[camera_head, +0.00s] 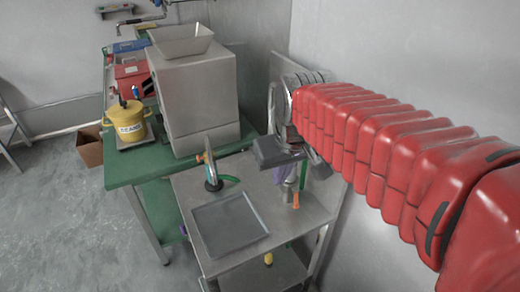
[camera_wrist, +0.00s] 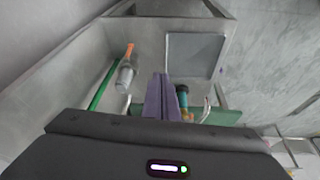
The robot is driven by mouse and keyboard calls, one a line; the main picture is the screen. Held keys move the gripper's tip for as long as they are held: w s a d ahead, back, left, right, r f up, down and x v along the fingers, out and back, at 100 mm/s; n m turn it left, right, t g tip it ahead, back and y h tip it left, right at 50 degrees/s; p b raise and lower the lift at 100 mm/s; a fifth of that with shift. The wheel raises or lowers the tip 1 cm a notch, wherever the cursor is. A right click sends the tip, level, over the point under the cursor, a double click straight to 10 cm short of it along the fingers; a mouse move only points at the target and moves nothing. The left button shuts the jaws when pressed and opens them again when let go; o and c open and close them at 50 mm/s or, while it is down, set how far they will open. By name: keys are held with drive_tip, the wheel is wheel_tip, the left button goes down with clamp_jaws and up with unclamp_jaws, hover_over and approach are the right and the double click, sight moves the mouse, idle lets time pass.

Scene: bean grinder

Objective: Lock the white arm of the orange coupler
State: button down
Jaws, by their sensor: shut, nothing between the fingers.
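My gripper (camera_head: 290,178) is at the right side of the steel table in the head view, above its back right part. Its purple fingers (camera_wrist: 162,97) are together in the wrist view, with nothing seen between them. A small orange part (camera_head: 296,200) shows just below the gripper in the head view. In the wrist view, a small teal and orange fitting (camera_wrist: 183,97) is close to the right of the fingers, partly hidden. Thin white curved pieces (camera_wrist: 207,107) show beside it. I cannot tell which is the coupler's white arm, or whether the fingers touch it.
A flat grey tray (camera_head: 228,222) lies on the steel table (camera_head: 185,190). A green hose (camera_head: 228,179) and an upright metal part (camera_head: 210,165) stand behind it. A large steel machine (camera_head: 200,95) and a yellow pot (camera_head: 127,118) stand on the green table. A wall bounds the right.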

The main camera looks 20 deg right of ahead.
drive_tip(key=s+a+f+t, duration=0.1)
drive_tip(key=s+f, duration=0.1)
drive_tip(key=s, duration=0.8)
drive_tip(key=shift+s+a+f+m+t, duration=0.25)
drive_tip(key=shift+s+a+m+t, duration=0.05)
drive_tip(key=shift+s+a, duration=0.1)
drive_tip(key=shift+s, duration=0.15)
